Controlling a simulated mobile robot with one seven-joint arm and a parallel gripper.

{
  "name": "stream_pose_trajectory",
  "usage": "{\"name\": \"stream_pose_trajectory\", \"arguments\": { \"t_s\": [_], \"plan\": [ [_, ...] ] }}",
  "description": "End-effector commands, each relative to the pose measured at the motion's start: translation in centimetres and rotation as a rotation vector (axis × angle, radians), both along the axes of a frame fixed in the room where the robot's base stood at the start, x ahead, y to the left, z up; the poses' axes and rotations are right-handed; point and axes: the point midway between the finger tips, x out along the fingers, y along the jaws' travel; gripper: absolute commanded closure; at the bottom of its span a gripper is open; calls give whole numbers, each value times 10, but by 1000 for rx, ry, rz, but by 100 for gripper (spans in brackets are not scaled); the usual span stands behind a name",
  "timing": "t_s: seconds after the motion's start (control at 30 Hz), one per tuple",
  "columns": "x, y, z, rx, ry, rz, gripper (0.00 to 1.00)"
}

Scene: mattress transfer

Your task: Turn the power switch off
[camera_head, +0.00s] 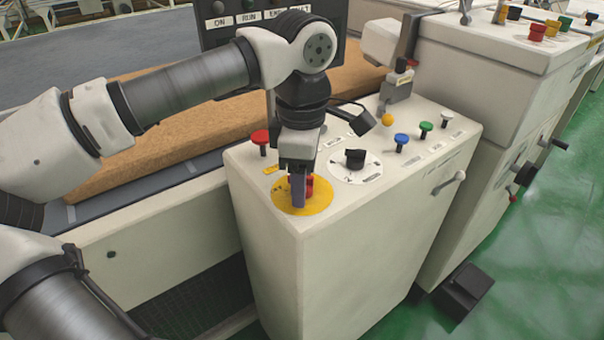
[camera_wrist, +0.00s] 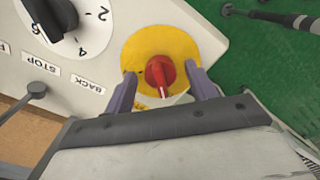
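The power switch (camera_wrist: 160,76) is a red rotary knob with a white mark, on a round yellow plate (camera_wrist: 155,45) at the near corner of the control box top. In the wrist view my gripper (camera_wrist: 163,84) is open, with one purple-grey finger on each side of the red knob and gaps showing between knob and fingers. In the head view my gripper (camera_head: 299,190) points down over the yellow plate (camera_head: 318,205), and its fingers partly hide the red knob (camera_head: 308,181).
The control box (camera_head: 330,260) also carries a black dial (camera_head: 355,158), a red button (camera_head: 261,137), and blue (camera_head: 401,139), green and white buttons. A brown mattress (camera_head: 200,120) lies on the conveyor behind. A taller white cabinet (camera_head: 480,90) stands right; green floor (camera_head: 530,270) is open beyond.

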Motion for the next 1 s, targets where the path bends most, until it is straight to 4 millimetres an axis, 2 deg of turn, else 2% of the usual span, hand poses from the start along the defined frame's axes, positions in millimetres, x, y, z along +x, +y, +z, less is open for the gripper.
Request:
{"name": "stream_pose_trajectory", "arguments": {
  "t_s": [0.27, 0.37, 0.73, 0.9, 1.0],
  "plan": [
    [0, 0, 7, 0, -1, 0, 44],
    [0, 0, 22, 0, -1, 0, 44],
    [1, 0, 105, -1, -2, 1, 44],
    [0, 0, 129, 0, -1, -1, 44],
    [0, 0, 136, 0, -1, -1, 44]
  ]
}}
